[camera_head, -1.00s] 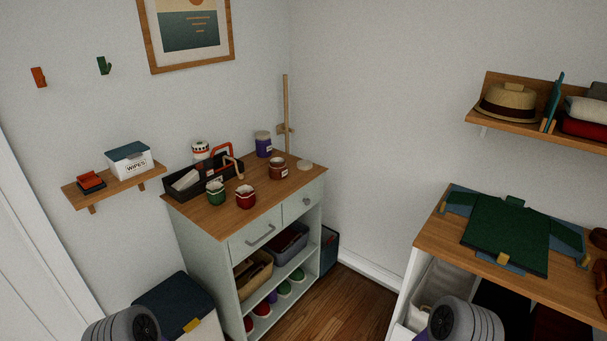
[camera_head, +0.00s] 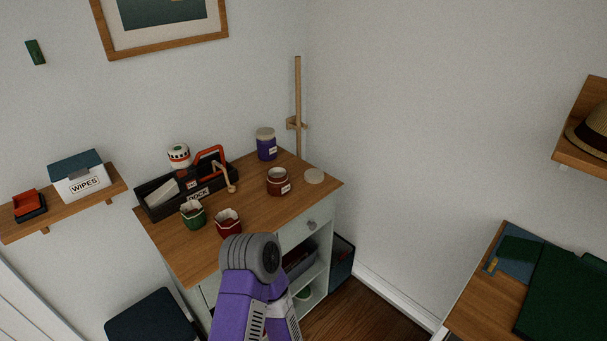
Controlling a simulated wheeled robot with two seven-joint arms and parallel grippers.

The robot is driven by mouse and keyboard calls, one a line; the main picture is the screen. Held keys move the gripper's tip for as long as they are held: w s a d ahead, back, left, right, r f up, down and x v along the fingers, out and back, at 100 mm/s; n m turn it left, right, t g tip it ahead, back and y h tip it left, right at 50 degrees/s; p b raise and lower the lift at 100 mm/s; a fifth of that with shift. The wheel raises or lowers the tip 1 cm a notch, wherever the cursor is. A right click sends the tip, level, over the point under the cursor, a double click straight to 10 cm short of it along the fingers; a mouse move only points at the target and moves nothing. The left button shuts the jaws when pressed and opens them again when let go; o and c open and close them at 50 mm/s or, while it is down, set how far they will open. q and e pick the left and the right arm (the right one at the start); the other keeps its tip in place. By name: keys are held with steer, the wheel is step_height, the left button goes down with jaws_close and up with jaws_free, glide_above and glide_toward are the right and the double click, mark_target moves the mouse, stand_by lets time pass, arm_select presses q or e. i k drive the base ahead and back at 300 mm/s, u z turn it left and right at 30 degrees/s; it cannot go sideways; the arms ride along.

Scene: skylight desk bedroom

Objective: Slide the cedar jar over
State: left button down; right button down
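A brown-red jar (camera_head: 278,181) with a small white label stands upright on the wooden top of the grey-green cabinet (camera_head: 255,205). Its label is too small to read, so I cannot confirm it is the cedar jar. A purple jar (camera_head: 266,144) with a pale lid and a label stands behind it, near the wall. A pale round disc (camera_head: 314,176) lies flat to the right of the brown-red jar, apart from it. One of my arms rises in front of the cabinet, below the jars. Neither gripper shows.
A black caddy (camera_head: 162,206) with a red-handled item stands at the left of the top. A green pot (camera_head: 193,214) and a red pot (camera_head: 228,222) stand in front. A wooden post (camera_head: 298,90) rises at the back corner. A wipes box (camera_head: 82,181) sits on the left shelf.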

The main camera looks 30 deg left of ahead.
mark_target(278, 185)
steer(key=u, duration=0.75)
steer(key=i, duration=0.95)
steer(key=u, duration=0.95)
